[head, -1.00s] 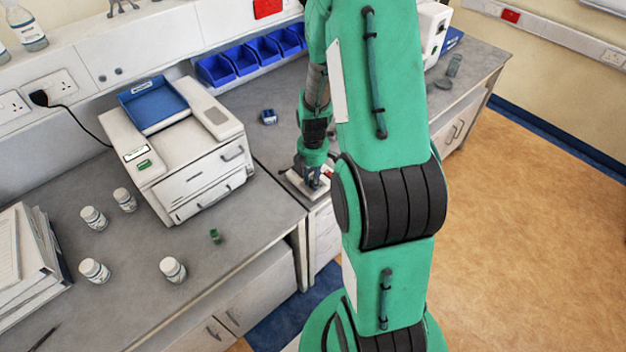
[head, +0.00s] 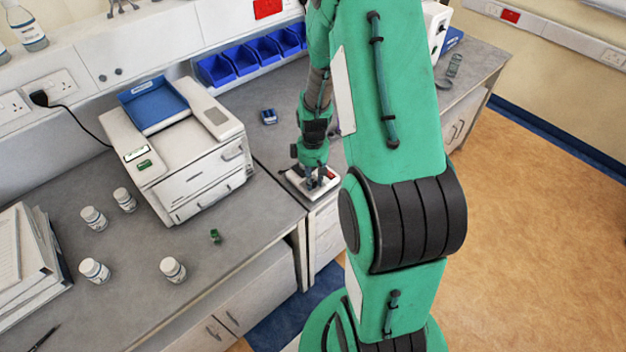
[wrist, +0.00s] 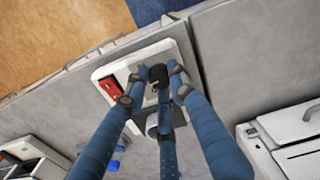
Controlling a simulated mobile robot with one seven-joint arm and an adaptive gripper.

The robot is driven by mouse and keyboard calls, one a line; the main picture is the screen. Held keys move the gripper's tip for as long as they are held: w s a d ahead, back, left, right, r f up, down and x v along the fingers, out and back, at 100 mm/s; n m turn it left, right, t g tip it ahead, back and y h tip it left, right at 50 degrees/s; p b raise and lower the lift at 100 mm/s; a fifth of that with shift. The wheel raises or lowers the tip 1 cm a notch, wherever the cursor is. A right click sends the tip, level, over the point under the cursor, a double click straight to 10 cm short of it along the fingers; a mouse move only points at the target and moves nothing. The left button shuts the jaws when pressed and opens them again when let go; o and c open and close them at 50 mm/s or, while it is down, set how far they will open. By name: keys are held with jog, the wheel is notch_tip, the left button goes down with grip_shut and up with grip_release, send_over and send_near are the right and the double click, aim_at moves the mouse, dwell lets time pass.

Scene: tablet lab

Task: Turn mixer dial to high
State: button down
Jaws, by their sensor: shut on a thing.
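The mixer is a small white unit (head: 296,186) near the front edge of the bench, left of my arm's large links in the head view. In the wrist view its white top (wrist: 176,52) carries a red rocker switch (wrist: 109,89) and a dark dial (wrist: 158,73). My gripper (head: 316,184) reaches down onto the mixer. In the wrist view the blue fingers (wrist: 157,82) are closed around the dial from several sides. The fingers cover much of the dial, and I cannot read its setting.
A white printer-like machine (head: 185,165) with a blue tray stands left of the mixer. Several white bottles (head: 172,270) and a small green item (head: 215,237) are on the left bench. A small blue item (head: 268,116) lies behind the mixer. Blue bins (head: 262,50) line the wall.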

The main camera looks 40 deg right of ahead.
aim_at(313, 182)
jog(key=m, duration=0.5)
jog(key=shift+m, duration=2.6)
jog(key=c, duration=1.5)
grip_release()
jog(key=shift+o, duration=0.2)
jog(key=shift+r, duration=0.1)
notch_tip(313, 182, up, 12)
